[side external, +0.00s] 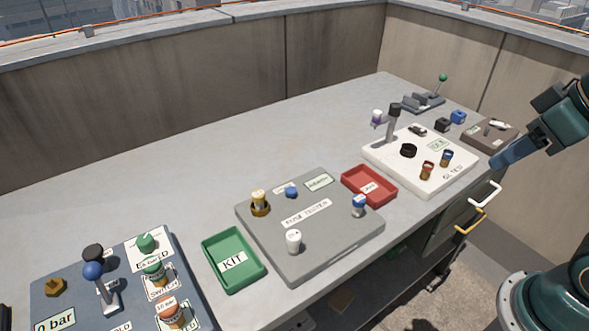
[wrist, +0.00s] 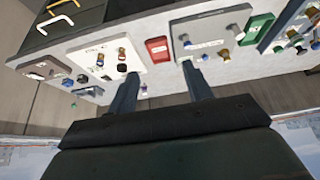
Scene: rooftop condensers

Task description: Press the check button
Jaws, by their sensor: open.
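A grey panel (side external: 330,241) labelled "FUSE TESTER" lies on the bench. A small blue button (side external: 291,191) is near its back edge, beside a small white label too small to read. I cannot confirm that this is the check button. The blue button also shows small in the wrist view (wrist: 205,57). My gripper (side external: 503,160) is at the right in the side view, above the bench's right end and well apart from the grey panel. Its two fingers (wrist: 160,88) are spread and empty in the wrist view.
The grey panel carries a brass-based fuse (side external: 259,203), a white fuse (side external: 293,241) and a blue-capped fuse (side external: 359,205). A green KIT tray (side external: 207,252) and a red tray (side external: 347,189) flank it. A white test panel (side external: 455,183) with upright parts stands nearer my gripper.

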